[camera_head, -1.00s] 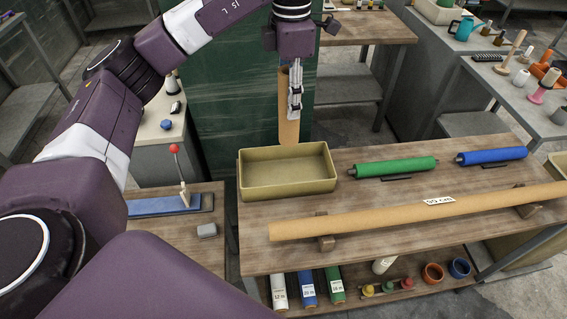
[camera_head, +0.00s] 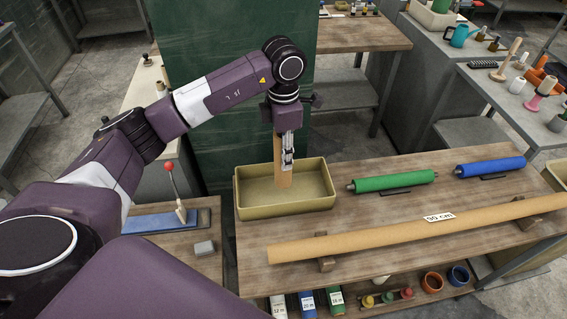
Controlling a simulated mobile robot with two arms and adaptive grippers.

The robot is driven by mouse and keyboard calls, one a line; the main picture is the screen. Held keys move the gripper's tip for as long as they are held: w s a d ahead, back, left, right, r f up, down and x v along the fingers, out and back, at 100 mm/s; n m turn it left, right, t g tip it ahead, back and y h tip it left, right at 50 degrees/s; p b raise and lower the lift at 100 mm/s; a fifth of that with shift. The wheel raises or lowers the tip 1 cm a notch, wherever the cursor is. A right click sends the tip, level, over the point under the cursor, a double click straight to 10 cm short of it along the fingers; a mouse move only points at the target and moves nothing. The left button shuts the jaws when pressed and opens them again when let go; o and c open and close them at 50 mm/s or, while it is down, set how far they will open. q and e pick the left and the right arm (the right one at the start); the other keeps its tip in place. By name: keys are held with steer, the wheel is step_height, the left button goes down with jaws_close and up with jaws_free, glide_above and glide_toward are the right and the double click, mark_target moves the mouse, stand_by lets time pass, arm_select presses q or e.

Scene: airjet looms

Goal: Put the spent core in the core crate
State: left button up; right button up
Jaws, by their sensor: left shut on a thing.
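The core crate (camera_head: 285,208) is an open, olive-yellow box at the left end of the wooden table. My left gripper (camera_head: 287,162) points down over the crate and is shut on the spent core (camera_head: 284,179), a plain brown cardboard tube. The core is upright, with its lower end inside the crate's outline. I cannot tell whether it touches the crate floor. My right gripper is not in view.
A green roll (camera_head: 395,182) and a blue roll (camera_head: 490,166) lie right of the crate. A long brown tube (camera_head: 400,229) with a "90 cm" label rests along the table front. A red-knobbed lever (camera_head: 169,168) stands at left on another table (camera_head: 180,247).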

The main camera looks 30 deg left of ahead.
arm_select(q)
step_height(320, 180, down, 5)
steer(key=shift+f+p, duration=0.2)
steer(key=shift+p, duration=0.45)
steer(key=shift+d, duration=0.1)
steer(key=shift+f, duration=0.15)
steer(key=o, duration=1.2)
steer(key=shift+o, duration=0.2)
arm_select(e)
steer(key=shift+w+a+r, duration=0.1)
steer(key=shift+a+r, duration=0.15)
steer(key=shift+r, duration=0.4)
